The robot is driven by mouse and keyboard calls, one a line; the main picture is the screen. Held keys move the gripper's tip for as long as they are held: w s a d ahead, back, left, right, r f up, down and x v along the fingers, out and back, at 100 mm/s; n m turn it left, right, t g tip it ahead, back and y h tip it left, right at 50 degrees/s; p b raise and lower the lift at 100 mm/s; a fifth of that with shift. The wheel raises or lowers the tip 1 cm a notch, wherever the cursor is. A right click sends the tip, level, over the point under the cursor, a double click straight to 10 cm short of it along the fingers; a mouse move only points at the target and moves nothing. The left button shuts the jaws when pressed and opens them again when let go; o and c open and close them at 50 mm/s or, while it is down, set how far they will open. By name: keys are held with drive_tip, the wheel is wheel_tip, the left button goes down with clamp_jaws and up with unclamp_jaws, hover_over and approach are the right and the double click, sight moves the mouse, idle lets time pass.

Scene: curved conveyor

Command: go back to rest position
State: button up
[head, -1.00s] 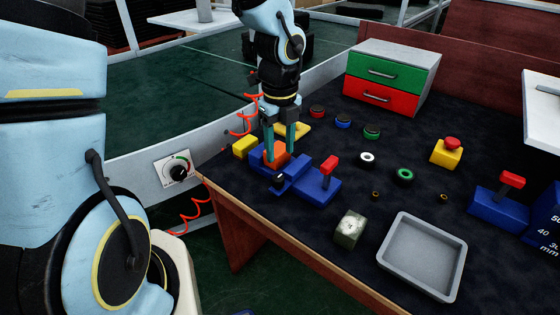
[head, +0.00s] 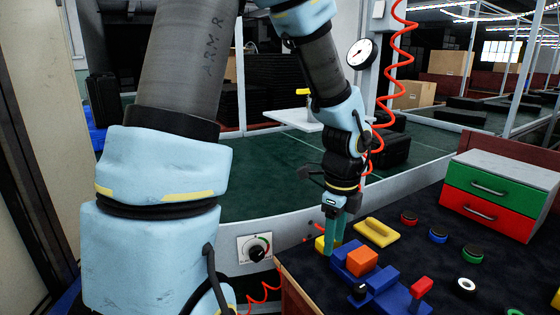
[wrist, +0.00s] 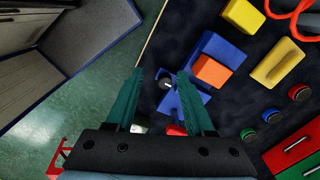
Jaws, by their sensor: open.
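My gripper (head: 337,228) is open and empty, pointing down over the table's left edge, to the left of the orange cube in the head view. In the wrist view its two green fingers (wrist: 160,76) are spread with nothing between them. The orange cube (head: 362,260) sits at the blue vise (head: 385,283), against a blue block; it also shows in the wrist view (wrist: 212,71), right of the fingers and apart from them. I cannot tell whether the vise clamps it.
A yellow block (head: 322,244) is partly hidden behind the fingers. A yellow handled piece (head: 377,232) lies behind the vise. Several coloured rings and a drawer cabinet (head: 503,193) stand to the right. A coiled red hose (head: 392,85) hangs behind the arm. A dial box (head: 255,248) is below left.

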drive_tip(key=w+a+r+n+t, duration=0.1)
drive_tip(key=a+r+n, duration=0.2)
drive_tip(key=a+n, duration=1.7)
drive_tip(key=n, duration=0.4)
drive_tip(key=shift+a+r+n, duration=0.15)
drive_tip(key=shift+n, duration=0.15)
